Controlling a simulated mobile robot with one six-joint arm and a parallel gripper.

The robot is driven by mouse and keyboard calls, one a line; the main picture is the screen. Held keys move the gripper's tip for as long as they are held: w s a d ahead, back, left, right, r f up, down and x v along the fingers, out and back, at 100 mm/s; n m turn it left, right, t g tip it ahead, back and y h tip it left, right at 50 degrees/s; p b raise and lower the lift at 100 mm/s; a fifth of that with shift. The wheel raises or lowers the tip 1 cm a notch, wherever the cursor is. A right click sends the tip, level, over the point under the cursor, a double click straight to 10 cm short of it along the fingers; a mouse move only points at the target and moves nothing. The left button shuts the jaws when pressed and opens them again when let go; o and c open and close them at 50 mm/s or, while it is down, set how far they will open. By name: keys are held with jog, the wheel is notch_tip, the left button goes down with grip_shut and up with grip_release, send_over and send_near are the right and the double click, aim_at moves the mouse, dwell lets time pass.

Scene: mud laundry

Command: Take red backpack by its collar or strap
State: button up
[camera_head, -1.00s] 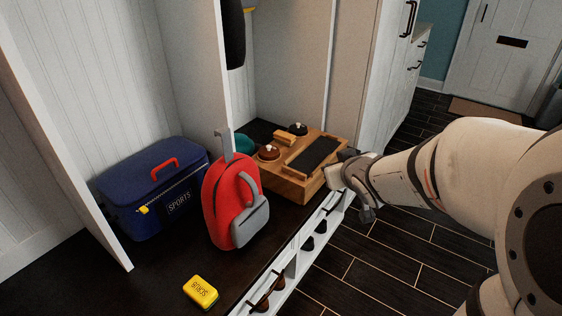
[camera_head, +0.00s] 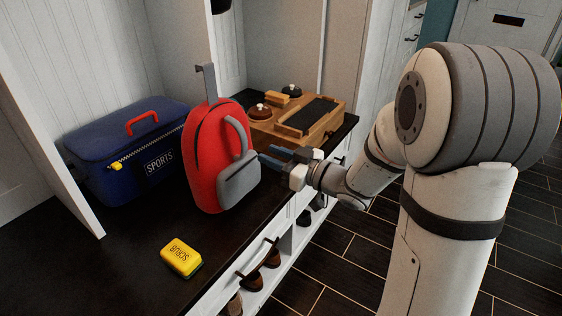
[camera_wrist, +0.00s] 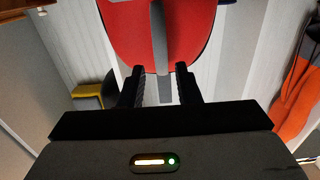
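The red backpack (camera_head: 203,160) stands upright on the dark bench, with a grey front pocket, a grey strap (camera_head: 238,135) on its right side and a grey loop (camera_head: 208,82) rising from its top. My gripper (camera_head: 272,157) is just right of the backpack, its fingers pointing at the strap side. In the wrist view the red body (camera_wrist: 120,30) fills the top. The two dark fingers of my gripper (camera_wrist: 160,76) are apart, and a grey band (camera_wrist: 160,45) lies in line with the gap. Nothing is visibly held; I cannot tell whether the band is between the fingers.
A blue sports bag (camera_head: 130,155) with a red handle stands left of the backpack. A yellow scrub box (camera_head: 181,257) lies in front. A wooden tray (camera_head: 318,125) with lidded pots and brushes is behind. Shoes sit in the white cubbies (camera_head: 290,240) below the bench edge.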

aim_at(228, 118)
jog(key=x, duration=0.9)
jog(key=shift+w+a, duration=0.15)
jog(key=shift+a, duration=0.05)
jog(key=shift+c, duration=0.2)
grip_shut()
jog(key=shift+r, duration=0.15)
jog(key=shift+r+p, duration=2.2)
jog(key=shift+r, duration=0.7)
